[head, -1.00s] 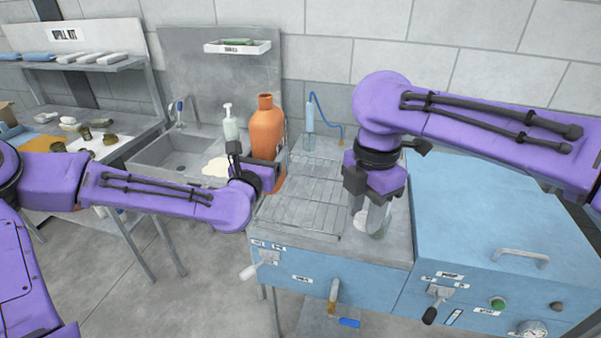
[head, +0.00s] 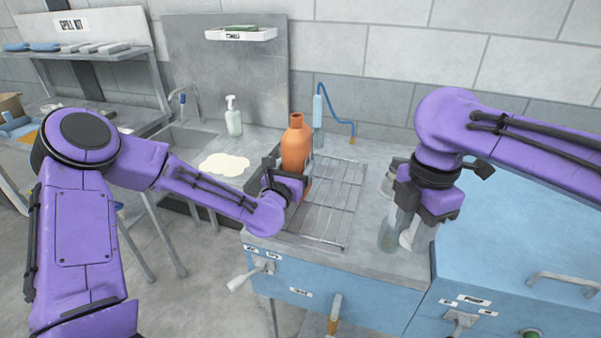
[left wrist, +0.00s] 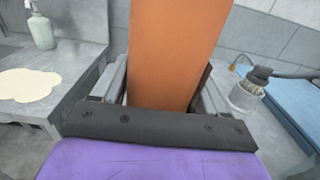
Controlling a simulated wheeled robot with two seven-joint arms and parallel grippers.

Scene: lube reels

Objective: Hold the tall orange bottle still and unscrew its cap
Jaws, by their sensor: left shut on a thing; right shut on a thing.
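The tall orange bottle (head: 297,148) stands upright at the left side of the wire rack. Its narrow neck shows at the top, and I cannot tell the cap apart from it. My left gripper (head: 288,180) is shut on the lower part of the bottle. In the left wrist view, the orange body (left wrist: 175,50) fills the space between the fingers, and its top is out of frame. My right gripper (head: 418,212) points down over the counter, away from the bottle. It appears shut on a clear glass jar (head: 390,235), though its fingertips are partly hidden.
The wire rack (head: 335,205) lies on the counter between the grippers. A soap dispenser (head: 233,118) and a pale puddle-shaped patch (head: 224,164) are left of the bottle. A clear bottle with a blue tube (head: 318,122) stands behind. A blue cabinet (head: 510,235) is at the right.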

